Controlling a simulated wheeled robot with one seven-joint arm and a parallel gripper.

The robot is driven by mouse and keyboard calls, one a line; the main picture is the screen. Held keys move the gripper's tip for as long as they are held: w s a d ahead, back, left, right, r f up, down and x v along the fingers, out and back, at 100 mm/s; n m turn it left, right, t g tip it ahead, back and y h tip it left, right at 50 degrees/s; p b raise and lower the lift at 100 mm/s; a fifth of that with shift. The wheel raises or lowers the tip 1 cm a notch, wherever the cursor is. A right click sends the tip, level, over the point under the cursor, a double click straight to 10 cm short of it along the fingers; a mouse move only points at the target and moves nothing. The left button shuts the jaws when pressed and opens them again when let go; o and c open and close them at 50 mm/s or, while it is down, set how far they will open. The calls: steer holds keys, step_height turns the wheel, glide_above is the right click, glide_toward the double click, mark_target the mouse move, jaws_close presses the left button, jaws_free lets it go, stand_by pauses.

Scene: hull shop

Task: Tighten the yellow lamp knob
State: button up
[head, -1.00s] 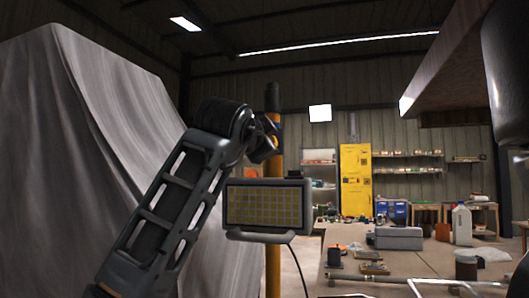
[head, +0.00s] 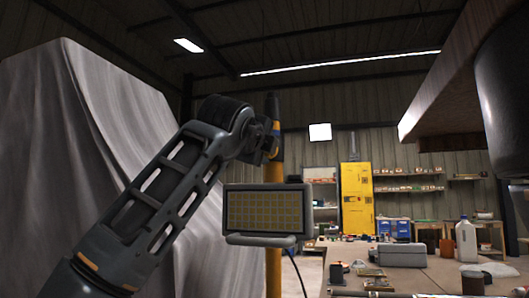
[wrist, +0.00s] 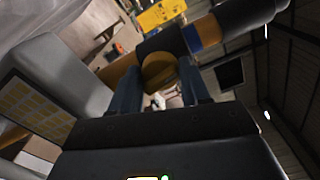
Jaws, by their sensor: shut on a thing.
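The yellow lamp knob (wrist: 158,73) sits between the two fingers of my gripper (wrist: 160,88) in the wrist view. The fingers are shut on its sides. The knob is at a dark collar on the upright yellow pole (head: 273,262). The work lamp (head: 268,212), a grey housing with a grid of yellow cells, is mounted at the pole below my gripper. In the wrist view the lamp (wrist: 30,105) fills the left side. In the head view my gripper (head: 273,140) is at the pole's upper part, and the knob cannot be made out there.
A grey draped cover (head: 65,160) stands close at the left. A workbench (head: 410,280) with a grey case (head: 400,255), a white jug (head: 466,240) and small parts is at the right. A yellow cabinet (head: 357,198) stands far back. A cable hangs below the lamp.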

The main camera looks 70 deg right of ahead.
steer(key=shift+m, duration=1.1)
steer(key=o, duration=1)
steer(key=shift+o, duration=0.2)
steer(key=shift+a, duration=0.15)
steer(key=a, duration=0.7)
steer(key=shift+s+a+b, duration=0.3)
steer(key=shift+b, duration=0.05)
